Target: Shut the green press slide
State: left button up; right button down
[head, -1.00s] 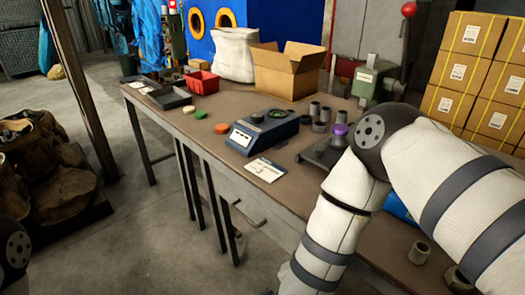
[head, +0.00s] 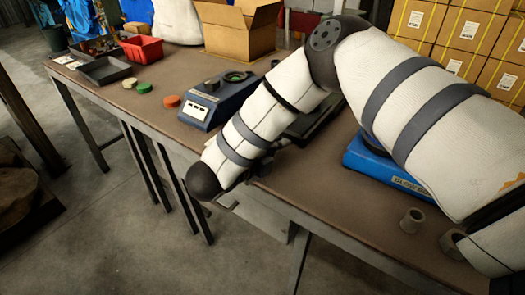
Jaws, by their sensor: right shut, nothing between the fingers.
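I cannot make out the green press or its slide in the head view. My right arm crosses the right half of the workbench (head: 150,95) and covers the area at the back right of it. My right forearm hangs down over the bench's front edge. My right gripper (head: 262,167) shows only as a small dark part behind the forearm, low over the bench. Its fingers are mostly hidden; it is shut and empty. I see no contact with the press. My left gripper is not in view.
A blue device (head: 215,102), a green disc (head: 144,87), an orange disc (head: 172,101), a red bin (head: 142,48) and an open cardboard box (head: 238,35) stand on the bench. A blue case (head: 375,165) and a grey cup (head: 412,220) are at right. Stacked cartons stand behind.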

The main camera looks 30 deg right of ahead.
jog(key=shift+w+d+r, duration=0.1)
jog(key=shift+w+d, duration=0.2)
jog(key=shift+d, duration=0.35)
jog(key=shift+w+d, duration=0.3)
jog(key=shift+d, duration=0.3)
jog(key=w+d, duration=0.1)
jog(key=d, duration=0.3)
jog(key=w+d, duration=0.2)
jog(key=d, duration=0.2)
jog(key=w+d, duration=0.2)
jog(key=d, duration=0.2)
jog(key=shift+w+d, duration=0.15)
jog(key=shift+d, duration=0.25)
